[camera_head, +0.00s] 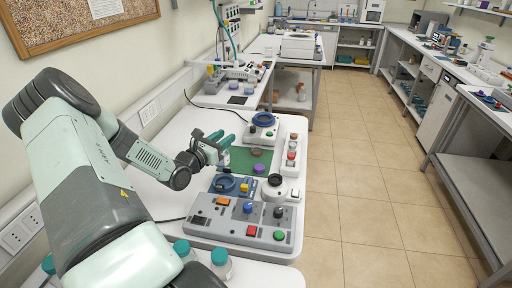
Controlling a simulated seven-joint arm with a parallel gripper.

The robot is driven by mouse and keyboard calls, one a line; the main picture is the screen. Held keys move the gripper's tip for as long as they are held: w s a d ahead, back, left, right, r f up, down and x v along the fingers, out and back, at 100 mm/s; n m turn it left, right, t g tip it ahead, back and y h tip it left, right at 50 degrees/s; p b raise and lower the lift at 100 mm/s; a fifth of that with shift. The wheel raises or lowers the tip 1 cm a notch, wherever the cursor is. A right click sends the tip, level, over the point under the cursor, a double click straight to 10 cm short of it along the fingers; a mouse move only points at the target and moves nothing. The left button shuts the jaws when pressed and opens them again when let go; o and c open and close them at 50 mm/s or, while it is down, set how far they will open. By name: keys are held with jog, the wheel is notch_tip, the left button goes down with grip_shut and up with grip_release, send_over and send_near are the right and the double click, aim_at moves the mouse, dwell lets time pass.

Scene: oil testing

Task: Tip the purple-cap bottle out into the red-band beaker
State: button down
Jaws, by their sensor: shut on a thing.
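My gripper (226,143) is over the left edge of the green mat (238,160), its teal fingers pointing right. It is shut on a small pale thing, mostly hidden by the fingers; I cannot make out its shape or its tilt. A purple round top or cap (259,168) shows on the front right of the mat, apart from the gripper. It is too small to tell whether a bottle is under it. A reddish-brown ring (256,152) shows on the mat to the right of the gripper, possibly the red-band beaker.
A grey control box (222,228) with coloured buttons fills the bench front. A device with a blue ring (264,119) stands behind the mat. A rack with red tops (292,150) is at the right. Teal-capped bottles (221,258) stand near my arm's base.

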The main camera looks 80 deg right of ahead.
dwell(0.3)
send_over(257, 146)
jog(key=w+d, duration=0.2)
jog(key=d, duration=0.1)
notch_tip(257, 146, down, 9)
jog(key=s+m+t, duration=0.1)
jog(key=s+m, duration=0.1)
jog(key=m, duration=2)
jog(key=shift+s+d, duration=0.2)
jog(key=shift+d, duration=0.25)
dwell(2.7)
